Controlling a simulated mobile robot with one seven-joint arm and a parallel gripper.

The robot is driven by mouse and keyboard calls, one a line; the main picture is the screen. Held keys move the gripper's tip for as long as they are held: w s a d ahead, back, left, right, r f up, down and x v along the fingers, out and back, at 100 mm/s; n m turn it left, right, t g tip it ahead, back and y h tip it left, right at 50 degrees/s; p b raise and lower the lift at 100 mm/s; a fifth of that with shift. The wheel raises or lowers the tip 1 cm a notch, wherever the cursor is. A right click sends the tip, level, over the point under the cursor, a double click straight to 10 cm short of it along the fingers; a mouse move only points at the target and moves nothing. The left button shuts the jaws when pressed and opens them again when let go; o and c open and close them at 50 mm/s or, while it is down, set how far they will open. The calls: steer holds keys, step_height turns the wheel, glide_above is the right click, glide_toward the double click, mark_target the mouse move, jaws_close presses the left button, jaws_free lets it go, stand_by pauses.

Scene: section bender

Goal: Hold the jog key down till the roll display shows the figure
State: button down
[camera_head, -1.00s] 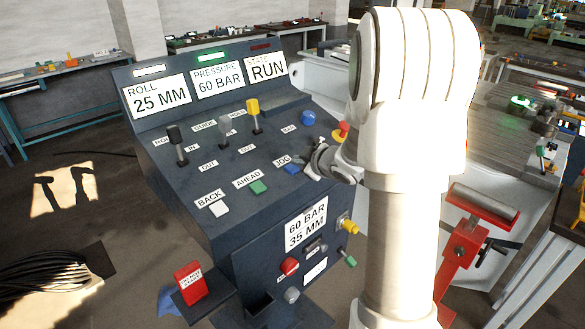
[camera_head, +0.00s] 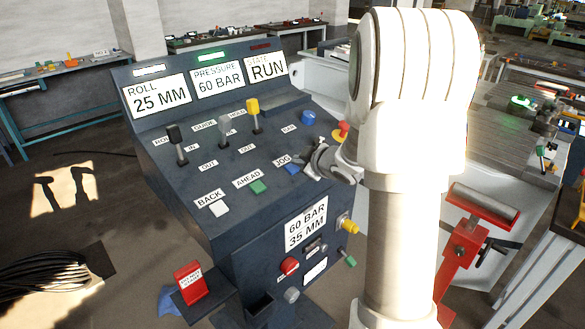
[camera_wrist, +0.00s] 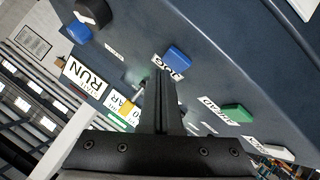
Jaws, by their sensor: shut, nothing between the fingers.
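The blue jog key (camera_head: 291,169) lies on the sloping console below its JOG label; it also shows in the wrist view (camera_wrist: 178,58). My gripper (camera_head: 310,171) is shut and empty, just right of the key in the head view. In the wrist view its fingertips (camera_wrist: 160,76) are close beside the JOG label and look apart from the key. I cannot tell their height above the panel. The roll display (camera_head: 160,97) reads 25 MM. A card (camera_head: 306,223) on the console front reads 60 BAR, 35 MM.
The pressure display (camera_head: 219,80) reads 60 BAR; the state display (camera_head: 267,67) reads RUN. A green AHEAD key (camera_head: 258,187) and white BACK key (camera_head: 219,208) sit left of the jog key. Levers, a blue knob (camera_head: 308,117) and a red-topped button (camera_head: 341,130) stand nearby.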

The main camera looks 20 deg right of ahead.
steer(key=shift+w+f, duration=0.1)
steer(key=shift+f, duration=0.3)
steer(key=shift+w+a+f+b, duration=0.1)
steer(key=shift+f+b, duration=0.35)
steer(key=shift+b, duration=0.15)
stand_by(0.3)
steer(key=shift+r, duration=0.1)
stand_by(3.8)
steer(key=shift+s+r+p, duration=0.2)
steer(key=shift+r+p, duration=0.6)
steer(key=r+p, duration=0.1)
steer(key=s+r+p, duration=0.1)
steer(key=r+p, duration=0.2)
steer(key=shift+s+d+r, duration=0.25)
steer(key=shift+d+r, duration=0.1)
steer(key=shift+r, duration=0.05)
